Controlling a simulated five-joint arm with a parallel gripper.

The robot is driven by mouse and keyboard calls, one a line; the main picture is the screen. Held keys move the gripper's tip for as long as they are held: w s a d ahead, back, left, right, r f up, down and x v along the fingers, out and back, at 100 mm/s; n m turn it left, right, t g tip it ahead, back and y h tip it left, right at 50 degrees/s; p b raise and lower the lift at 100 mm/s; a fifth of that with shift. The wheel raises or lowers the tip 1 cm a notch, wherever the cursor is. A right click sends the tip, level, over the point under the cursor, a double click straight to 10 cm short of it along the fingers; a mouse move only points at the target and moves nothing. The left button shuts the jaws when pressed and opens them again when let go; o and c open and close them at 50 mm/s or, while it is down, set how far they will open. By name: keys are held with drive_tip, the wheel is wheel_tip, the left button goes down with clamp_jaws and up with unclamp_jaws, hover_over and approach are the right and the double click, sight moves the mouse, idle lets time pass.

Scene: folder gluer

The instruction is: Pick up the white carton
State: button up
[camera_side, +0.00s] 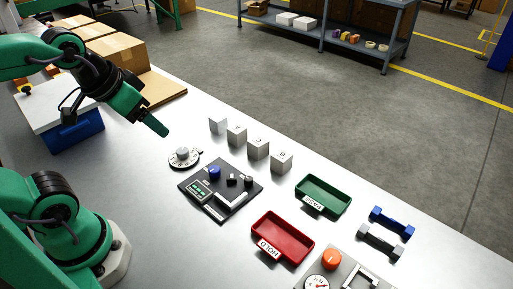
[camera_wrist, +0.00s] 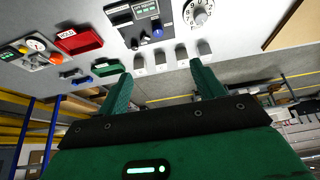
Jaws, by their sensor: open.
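Several small white cartons stand upright in a row on the grey table. The far-left one (camera_side: 218,125) shows no clear mark; the others (camera_side: 237,135) (camera_side: 258,148) (camera_side: 281,162) carry small dark marks on top or front. I cannot tell which one the task means. In the wrist view the row is small, beyond my fingertips, and the far-left carton (camera_wrist: 204,48) is at its right end. My gripper (camera_side: 158,128) is in the air left of the row, apart from every carton. In the wrist view its fingers (camera_wrist: 160,70) are spread with nothing held between them.
A dial (camera_side: 185,157) and a dark control panel (camera_side: 220,189) lie in front of the row. A green tray (camera_side: 323,197), a red tray (camera_side: 282,238) and blue and grey handled parts (camera_side: 385,232) are to the right. Brown boxes (camera_side: 117,50) and a blue bin (camera_side: 75,132) stand left.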

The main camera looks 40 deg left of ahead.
drive_tip(key=g, duration=0.6)
hover_over(238, 128)
drive_tip(key=f, duration=1.3)
drive_tip(key=shift+s+f, duration=0.25)
drive_tip(key=shift+f, duration=0.1)
drive_tip(key=shift+w+f, duration=0.2)
drive_tip(key=shift+f, duration=0.1)
drive_tip(key=shift+f, duration=0.15)
drive_tip(key=shift+f, duration=1.2)
drive_tip(key=shift+f, duration=0.1)
